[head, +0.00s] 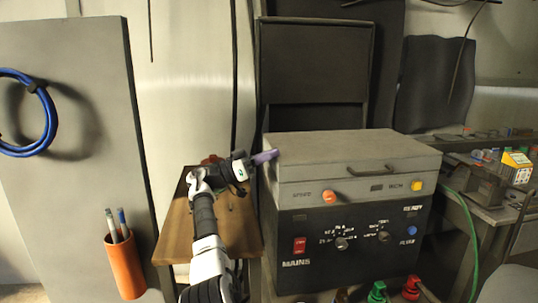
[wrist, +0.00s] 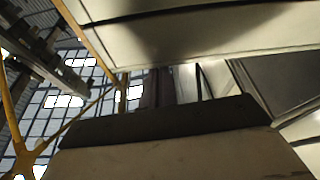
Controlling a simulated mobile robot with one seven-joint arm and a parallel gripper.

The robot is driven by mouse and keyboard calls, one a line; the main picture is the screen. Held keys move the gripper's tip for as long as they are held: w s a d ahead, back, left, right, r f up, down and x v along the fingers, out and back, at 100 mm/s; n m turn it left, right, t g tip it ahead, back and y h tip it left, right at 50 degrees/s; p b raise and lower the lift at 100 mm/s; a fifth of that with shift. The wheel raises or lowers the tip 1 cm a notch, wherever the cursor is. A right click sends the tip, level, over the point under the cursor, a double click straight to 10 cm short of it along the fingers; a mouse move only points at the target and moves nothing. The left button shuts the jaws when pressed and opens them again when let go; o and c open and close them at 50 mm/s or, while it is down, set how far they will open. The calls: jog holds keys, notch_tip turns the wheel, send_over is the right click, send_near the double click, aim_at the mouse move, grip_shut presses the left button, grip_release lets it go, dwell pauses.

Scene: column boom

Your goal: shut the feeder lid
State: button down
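The feeder looks like a box-shaped machine (head: 350,245) with a dark front panel and a grey upper part. Its grey lid (head: 330,146) lies across the top, with a dark handle (head: 371,169) near the front edge. It looks down or nearly down; I cannot tell whether a gap is left. My gripper (head: 265,157) is at the lid's left edge, its purple tip pointing right. I cannot tell whether it touches the lid or whether its fingers are apart. The wrist view shows a pale panel above and a dark-edged pale surface below, neither clearly identifiable.
A wooden table (head: 240,222) stands left of the machine. A grey board (head: 75,130) with a blue cable coil (head: 48,115) and an orange pen cup (head: 124,265) is at the left. A cluttered bench (head: 488,208) and green hose (head: 472,235) are at the right. Red and green knobs stand in front.

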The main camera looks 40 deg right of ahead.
jog(key=shift+s+f, duration=0.1)
jog(key=shift+f, duration=0.4)
notch_tip(320, 180, up, 21)
jog(key=p, duration=1.1)
